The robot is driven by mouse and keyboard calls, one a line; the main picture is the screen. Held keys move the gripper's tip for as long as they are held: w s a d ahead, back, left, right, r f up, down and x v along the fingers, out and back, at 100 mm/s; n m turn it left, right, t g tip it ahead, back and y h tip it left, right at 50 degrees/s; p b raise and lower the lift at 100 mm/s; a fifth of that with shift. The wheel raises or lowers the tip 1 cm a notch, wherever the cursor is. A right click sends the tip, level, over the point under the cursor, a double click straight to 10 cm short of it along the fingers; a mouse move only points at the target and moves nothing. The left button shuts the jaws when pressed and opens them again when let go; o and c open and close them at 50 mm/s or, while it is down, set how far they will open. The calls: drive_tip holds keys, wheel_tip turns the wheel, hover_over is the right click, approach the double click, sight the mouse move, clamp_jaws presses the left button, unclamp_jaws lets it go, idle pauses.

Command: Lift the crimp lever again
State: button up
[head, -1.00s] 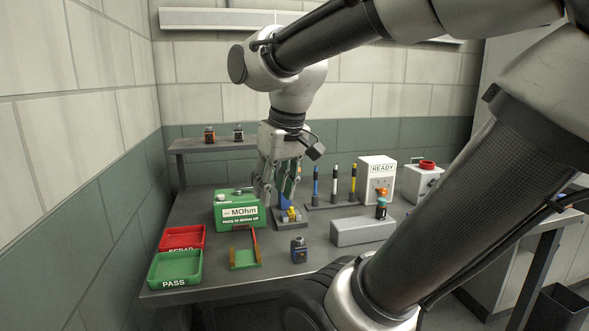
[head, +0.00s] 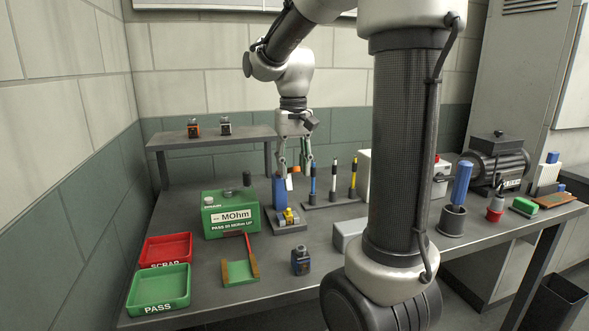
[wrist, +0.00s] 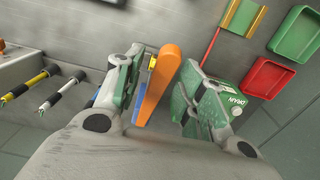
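The crimp lever is the orange bar (wrist: 158,82), seen in the wrist view between my two fingers. A small orange part of it shows in the head view (head: 296,170). The lever belongs to the crimp press, with a blue upright (head: 279,190) and a yellow piece (head: 289,216) at its grey base. My gripper (head: 294,172) points down at the top of the press. In the wrist view my gripper (wrist: 160,95) is open, its fingers apart. The lever lies nearer the left finger, with a clear gap to the right one. Contact cannot be told.
The green MOhm tester (head: 232,216) stands close to the left of the press. A rack of pens (head: 334,200) is close on the right. Red SCRAP (head: 165,250) and green PASS (head: 158,290) trays are front left. A small dark block (head: 300,262) stands in front.

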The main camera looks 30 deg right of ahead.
drive_tip(key=shift+f, duration=0.55)
clamp_jaws()
drive_tip(key=shift+r, duration=0.1)
drive_tip(key=shift+w+r+g, duration=0.45)
drive_tip(key=shift+r+g, duration=0.15)
drive_tip(key=shift+r, duration=0.05)
drive_tip(key=w+r+g, duration=0.2)
drive_tip(key=w+d+r+g+y, duration=0.1)
drive_tip(key=w+r+g, duration=0.1)
drive_tip(key=r, duration=0.1)
drive_tip(key=shift+w+d+g+y, duration=0.1)
drive_tip(key=shift+d+g+y, duration=0.05)
drive_tip(key=shift+g+y, duration=0.15)
drive_tip(key=shift+w+d+r+g, duration=0.2)
drive_tip(key=shift+w+r+g, duration=0.25)
drive_tip(key=shift+w+g, duration=0.2)
